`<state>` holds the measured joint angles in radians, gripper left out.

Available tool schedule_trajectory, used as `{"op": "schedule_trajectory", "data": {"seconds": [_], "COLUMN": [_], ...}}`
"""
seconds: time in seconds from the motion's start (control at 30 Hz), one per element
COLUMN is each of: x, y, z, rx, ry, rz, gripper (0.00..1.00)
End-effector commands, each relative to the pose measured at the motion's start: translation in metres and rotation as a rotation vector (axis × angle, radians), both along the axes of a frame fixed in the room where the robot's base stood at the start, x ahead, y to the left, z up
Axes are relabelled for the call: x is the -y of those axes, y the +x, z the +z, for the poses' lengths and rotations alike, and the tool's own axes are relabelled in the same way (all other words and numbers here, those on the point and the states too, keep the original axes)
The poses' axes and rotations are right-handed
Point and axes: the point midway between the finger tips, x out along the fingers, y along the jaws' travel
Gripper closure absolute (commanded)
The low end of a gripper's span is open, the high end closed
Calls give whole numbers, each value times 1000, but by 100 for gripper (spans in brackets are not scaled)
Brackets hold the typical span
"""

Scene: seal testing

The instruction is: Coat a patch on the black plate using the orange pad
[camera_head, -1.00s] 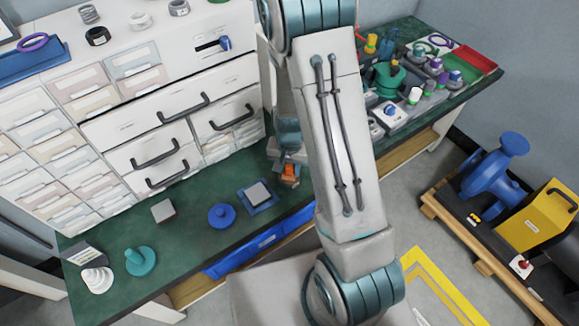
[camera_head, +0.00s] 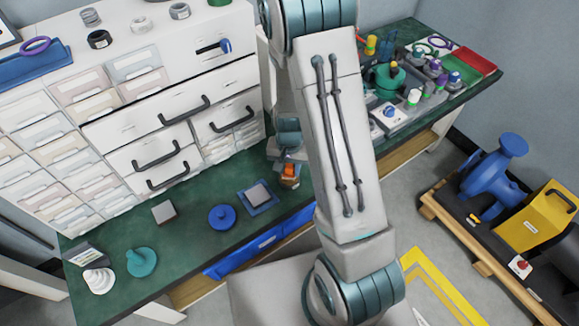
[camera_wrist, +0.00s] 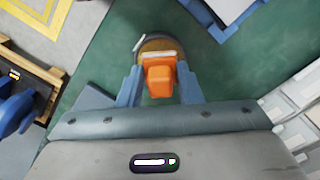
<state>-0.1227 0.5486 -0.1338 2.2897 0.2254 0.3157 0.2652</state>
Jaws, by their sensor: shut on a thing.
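My gripper (camera_wrist: 160,82) is shut on the orange pad (camera_wrist: 160,76), whose orange block sits between the two blue-grey fingers in the wrist view. A tan and dark rounded piece shows just beyond the block; I cannot tell whether it belongs to the pad. In the head view the orange pad (camera_head: 290,170) shows below my wrist, over the right part of the green bench. I cannot pick out a black plate for certain; it may be hidden behind my arm or be the small grey-topped square block (camera_head: 163,211) on the bench.
On the green bench (camera_head: 190,247) stand a blue knobbed disc (camera_head: 222,217), a blue tray with a grey square (camera_head: 258,196), a teal knobbed piece (camera_head: 141,261) and a white stepped cone (camera_head: 97,280). White drawers (camera_head: 170,140) rise behind. Bare bench lies between these pieces.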

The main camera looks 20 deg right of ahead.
Motion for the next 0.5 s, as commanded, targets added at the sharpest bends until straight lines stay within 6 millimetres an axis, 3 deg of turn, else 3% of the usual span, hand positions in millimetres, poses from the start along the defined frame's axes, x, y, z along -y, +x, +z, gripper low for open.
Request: {"op": "schedule_trajectory", "data": {"seconds": [0.5], "x": [0], "y": [1], "z": [47], "rx": [2], "ry": [0], "rz": [0], "gripper": [86]}}
